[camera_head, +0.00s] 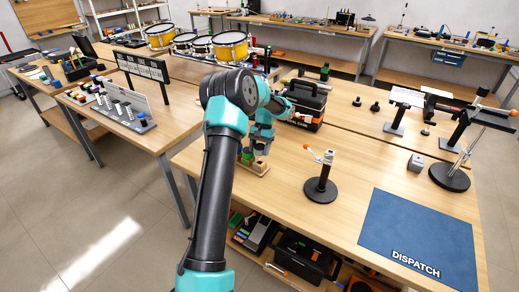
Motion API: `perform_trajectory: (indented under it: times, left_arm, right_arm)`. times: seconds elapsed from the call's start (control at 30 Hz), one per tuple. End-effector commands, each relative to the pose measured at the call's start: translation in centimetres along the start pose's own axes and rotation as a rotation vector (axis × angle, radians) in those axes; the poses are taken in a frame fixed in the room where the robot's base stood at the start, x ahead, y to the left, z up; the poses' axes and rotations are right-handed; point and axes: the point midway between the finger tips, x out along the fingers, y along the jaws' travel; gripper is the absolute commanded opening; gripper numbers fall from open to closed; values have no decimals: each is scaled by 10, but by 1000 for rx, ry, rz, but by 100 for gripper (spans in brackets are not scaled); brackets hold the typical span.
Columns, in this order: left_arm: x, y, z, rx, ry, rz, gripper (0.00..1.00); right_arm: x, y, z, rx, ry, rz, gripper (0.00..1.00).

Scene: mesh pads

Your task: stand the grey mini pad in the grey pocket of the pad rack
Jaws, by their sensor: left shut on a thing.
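My left gripper (261,147) points down over the small wooden pad rack (262,171), close above it or at it. It is shut on the grey mini pad, which is too small and too covered by the fingers to make out clearly. A green pad (246,157) stands at the rack's left part. My arm hides part of the rack's left side, and I cannot tell the grey pocket apart. My right gripper is not in view.
A black toolbox (306,104) stands behind the rack. A black stand with a round base (321,190) is to its right. Bare tabletop lies between rack and stand.

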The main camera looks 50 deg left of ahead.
Motion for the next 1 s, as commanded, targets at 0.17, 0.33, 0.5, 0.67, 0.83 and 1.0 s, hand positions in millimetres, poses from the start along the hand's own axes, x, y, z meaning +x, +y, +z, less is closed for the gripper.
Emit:
perform_trajectory:
  times: [0.17,0.33,0.5,0.67,0.83,1.0]
  left_arm:
    - [0,0,0,0,0,0,31]
    - [1,0,0,0,0,0,31]
    - [4,0,-2,0,0,0,31]
    - [7,0,-3,0,0,0,31]
    - [10,0,-4,0,-1,0,31]
    - [13,0,-5,0,-1,0,31]
  right_arm:
    - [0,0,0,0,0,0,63]
    - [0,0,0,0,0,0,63]
    - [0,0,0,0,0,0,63]
    - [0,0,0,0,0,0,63]
    - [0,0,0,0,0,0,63]
    - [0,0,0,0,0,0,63]
